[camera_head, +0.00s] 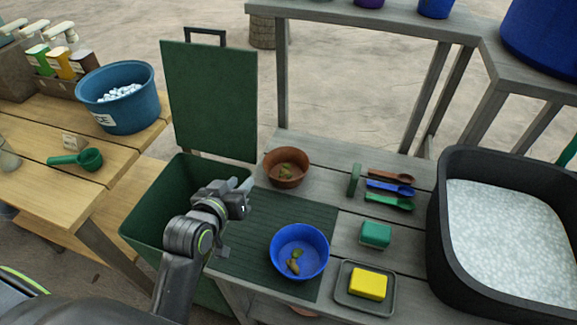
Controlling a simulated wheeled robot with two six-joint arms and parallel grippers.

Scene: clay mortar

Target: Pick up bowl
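A blue bowl (312,262) stands upright on the dark green slatted mat (268,215), with a few small green-brown pieces inside. My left gripper (238,217) is over the left side of the mat and the bin's right edge, left of the blue bowl and apart from both bowls. Its fingers are spread with nothing visible between them. My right gripper is not in view.
A green bin (150,222) with its lid (210,100) raised stands left of the grey bench. A yellow sponge (368,284) on a grey tray (346,300), a green block (376,234) and several scoops (390,187) lie right. A black tub (440,215) of white granules stands farther right.

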